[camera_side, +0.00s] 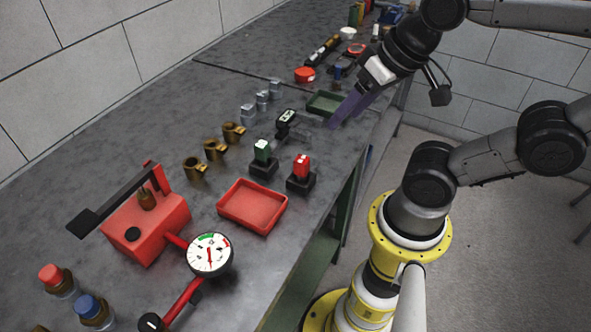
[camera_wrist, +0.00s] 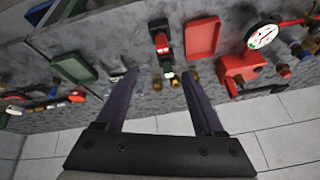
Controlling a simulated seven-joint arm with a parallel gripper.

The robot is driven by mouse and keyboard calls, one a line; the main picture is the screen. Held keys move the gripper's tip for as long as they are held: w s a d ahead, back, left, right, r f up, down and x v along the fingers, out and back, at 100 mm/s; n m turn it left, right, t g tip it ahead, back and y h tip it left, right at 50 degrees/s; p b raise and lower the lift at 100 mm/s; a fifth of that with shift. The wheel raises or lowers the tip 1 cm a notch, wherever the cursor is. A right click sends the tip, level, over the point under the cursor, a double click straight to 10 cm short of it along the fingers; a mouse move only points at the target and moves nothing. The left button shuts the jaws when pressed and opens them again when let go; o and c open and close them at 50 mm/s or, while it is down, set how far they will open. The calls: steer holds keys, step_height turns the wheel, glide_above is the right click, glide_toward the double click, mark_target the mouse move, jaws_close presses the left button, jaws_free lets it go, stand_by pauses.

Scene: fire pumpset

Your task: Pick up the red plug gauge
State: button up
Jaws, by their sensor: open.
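The red plug gauge (camera_side: 301,166) stands upright in a black base near the bench's front edge. In the wrist view its red body (camera_wrist: 162,43) shows beyond and between my fingertips. A similar green gauge (camera_side: 262,151) in a black base stands just left of it. My gripper (camera_side: 345,112) is open and empty, with purple fingers. In the side view it is beside the green tray, farther along the bench than the red gauge and apart from it. The wrist view shows the two fingers (camera_wrist: 159,75) spread wide with nothing held.
A red tray (camera_side: 252,206) lies nearer the side camera, by the red pump (camera_side: 146,225) with its dial gauge (camera_side: 210,254). A green tray (camera_side: 327,104) and a black device (camera_side: 286,123) are close to my gripper. Brass fittings (camera_side: 215,150) stand left. The bench's left strip is clear.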

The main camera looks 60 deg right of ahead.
steer(key=w+m, duration=0.1)
steer(key=m, duration=0.4)
steer(key=m+g, duration=0.5)
steer(key=m, duration=0.4)
glide_above(301, 159)
steer(key=f, duration=1)
steer(key=shift+s+a+f, duration=0.15)
steer(key=shift+s, duration=0.1)
steer(key=shift+w+d+f, duration=0.1)
steer(key=shift+f, duration=1.35)
steer(key=shift+w+d+f, duration=0.1)
steer(key=shift+f, duration=1.3)
steer(key=shift+c, duration=0.2)
jaws_close()
